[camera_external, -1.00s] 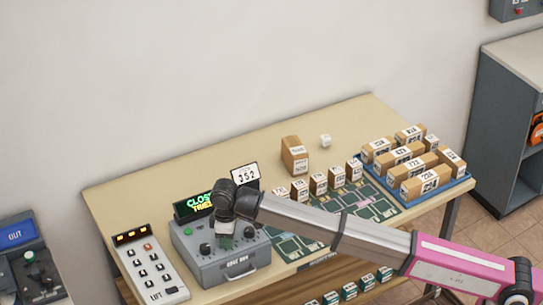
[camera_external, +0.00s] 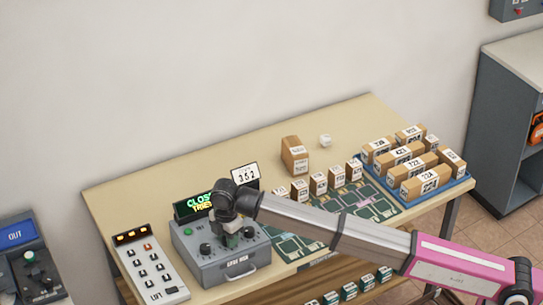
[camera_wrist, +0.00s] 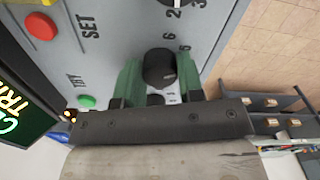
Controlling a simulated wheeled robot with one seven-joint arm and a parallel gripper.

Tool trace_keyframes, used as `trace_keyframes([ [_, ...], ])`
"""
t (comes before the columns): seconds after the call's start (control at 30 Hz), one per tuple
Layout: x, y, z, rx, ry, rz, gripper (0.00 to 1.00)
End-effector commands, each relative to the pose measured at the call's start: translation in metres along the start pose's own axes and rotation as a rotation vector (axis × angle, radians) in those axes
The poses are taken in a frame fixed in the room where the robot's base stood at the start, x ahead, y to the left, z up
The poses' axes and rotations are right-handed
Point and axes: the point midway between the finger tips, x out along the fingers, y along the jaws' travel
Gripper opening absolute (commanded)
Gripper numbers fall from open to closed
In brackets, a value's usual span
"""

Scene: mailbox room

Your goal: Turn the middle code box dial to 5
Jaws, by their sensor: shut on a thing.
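The grey code box (camera_external: 222,268) stands at the front left of the table. One black dial (camera_external: 205,249) shows left of my gripper and another (camera_external: 249,232) right of it. My gripper (camera_external: 229,240) points down at the box between them. In the wrist view, the green fingers of my gripper (camera_wrist: 159,82) are closed on the sides of the black middle dial (camera_wrist: 159,68). Parts of the neighbouring dials show above and below it. Some digits show around the dials, but the middle dial's pointer reading is unclear.
A lit display (camera_external: 195,205) and a number card (camera_external: 246,175) stand behind the box. A lift keypad (camera_external: 152,268) is left of it. Boards (camera_external: 297,245) and small boxes are to the right. A red button (camera_wrist: 40,26) and a green button (camera_wrist: 87,101) are near my fingers.

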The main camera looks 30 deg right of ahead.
Motion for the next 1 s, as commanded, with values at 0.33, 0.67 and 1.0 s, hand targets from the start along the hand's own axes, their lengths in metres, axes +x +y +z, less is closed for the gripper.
trace_keyframes([
  [0.33, -0.0006, 0.0005, -0.0007, -0.18, 0.002, 0.001, 0.12],
  [0.67, -0.0007, 0.0005, -0.0007, -0.228, 0.002, 0.001, 0.12],
  [1.0, -0.0007, 0.0005, -0.0008, -0.228, 0.002, 0.002, 0.42],
])
